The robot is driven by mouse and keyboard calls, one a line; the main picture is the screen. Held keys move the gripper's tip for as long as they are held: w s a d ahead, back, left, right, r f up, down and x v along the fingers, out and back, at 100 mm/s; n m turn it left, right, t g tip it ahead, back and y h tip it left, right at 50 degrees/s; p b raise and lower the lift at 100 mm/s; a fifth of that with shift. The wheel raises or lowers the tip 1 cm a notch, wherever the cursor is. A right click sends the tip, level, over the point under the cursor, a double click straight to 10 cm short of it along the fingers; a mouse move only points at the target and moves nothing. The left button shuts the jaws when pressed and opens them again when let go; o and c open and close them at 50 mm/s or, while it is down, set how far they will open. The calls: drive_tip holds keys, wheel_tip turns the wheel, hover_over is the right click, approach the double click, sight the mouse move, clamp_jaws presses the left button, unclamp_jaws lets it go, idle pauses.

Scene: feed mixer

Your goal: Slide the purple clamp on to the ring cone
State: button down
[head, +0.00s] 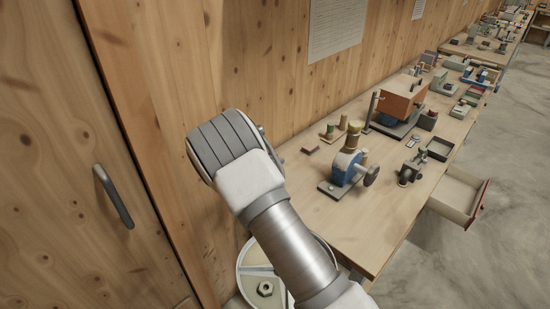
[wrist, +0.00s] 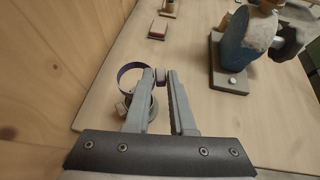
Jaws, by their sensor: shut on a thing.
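In the wrist view my gripper (wrist: 160,76) is shut on the purple clamp (wrist: 121,72), a thin open band. It holds the clamp by a small grey block at the band's right side, between the fingertips. The band sticks out to the left of the fingers, and light tabletop shows through it. A rounded grey part (wrist: 124,111) shows below the band, partly behind the left finger; I cannot tell whether it is the ring cone or whether the band touches it. In the head view my arm hides the gripper and clamp.
A blue machine (head: 347,168) on a grey base stands on the wooden bench (head: 330,225); it also shows in the wrist view (wrist: 236,45). A small red-brown block (wrist: 158,28) lies beyond the fingers. A wooden wall borders the left. An open drawer (head: 458,192) juts from the bench. A divided round tray (head: 247,262) sits below my arm.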

drive_tip(key=shift+f+b, duration=1.7)
drive_tip(key=shift+f, duration=0.5)
drive_tip(key=c, duration=0.7)
unclamp_jaws()
drive_tip(key=shift+a+r, duration=0.1)
drive_tip(key=shift+a, duration=0.1)
